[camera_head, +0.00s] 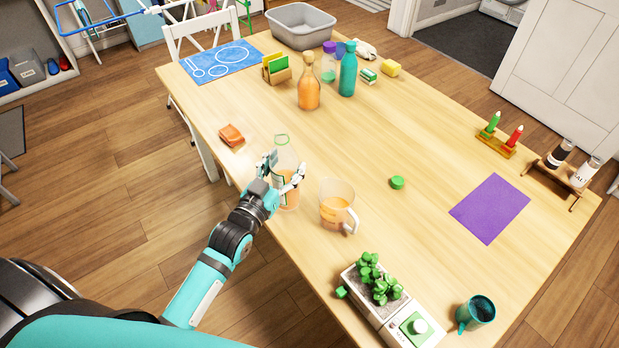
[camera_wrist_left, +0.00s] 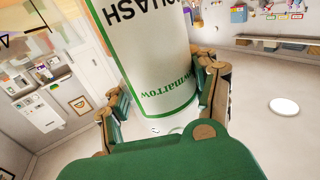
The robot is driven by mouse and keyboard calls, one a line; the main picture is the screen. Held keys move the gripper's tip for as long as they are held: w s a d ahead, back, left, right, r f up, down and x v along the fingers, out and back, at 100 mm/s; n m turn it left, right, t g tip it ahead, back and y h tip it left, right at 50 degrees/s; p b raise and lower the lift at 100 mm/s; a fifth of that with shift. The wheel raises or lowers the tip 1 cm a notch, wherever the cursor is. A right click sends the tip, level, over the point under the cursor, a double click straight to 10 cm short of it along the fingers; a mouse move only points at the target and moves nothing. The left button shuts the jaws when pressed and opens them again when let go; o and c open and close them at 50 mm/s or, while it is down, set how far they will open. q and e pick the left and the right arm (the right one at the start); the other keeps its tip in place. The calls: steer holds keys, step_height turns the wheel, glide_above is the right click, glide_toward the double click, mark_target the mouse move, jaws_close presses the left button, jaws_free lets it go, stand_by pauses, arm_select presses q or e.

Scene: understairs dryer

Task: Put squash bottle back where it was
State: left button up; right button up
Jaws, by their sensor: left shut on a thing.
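The squash bottle (camera_head: 284,154) is clear with orange liquid low in it and a green ring at its top. It is upright or nearly so near the table's left edge. My left gripper (camera_head: 282,172) is shut around its sides. In the left wrist view its white label (camera_wrist_left: 155,62) with green edging and the word SQUASH stands between the fingers (camera_wrist_left: 163,98). I cannot tell whether its base touches the table. A measuring jug (camera_head: 336,206) with orange liquid stands just right of it. My right gripper is not in view.
The wooden table (camera_head: 420,130) is clear in the middle, with a loose green cap (camera_head: 397,183). An orange sponge-like block (camera_head: 231,135) lies behind the gripper. An orange bottle (camera_head: 309,88) and teal bottle (camera_head: 347,72) stand farther back. A planter (camera_head: 370,300) and purple mat (camera_head: 490,208) are nearer.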

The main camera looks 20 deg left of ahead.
mark_target(271, 160)
arm_select(q)
steer(key=shift+s+a+r, duration=0.35)
steer(key=shift+a+r, duration=0.3)
steer(key=shift+s+a+r, duration=0.35)
steer(key=shift+a+r, duration=0.25)
steer(key=w+a+f, duration=0.2)
steer(key=w+a, duration=0.1)
steer(key=w, duration=0.3)
steer(key=w+a+f+p, duration=0.1)
steer(key=w+a+f, duration=0.2)
steer(key=w, duration=0.4)
steer(key=shift+w+a, duration=0.2)
steer(key=shift+f, duration=0.2)
steer(key=o, duration=1.7)
steer(key=shift+o, duration=0.2)
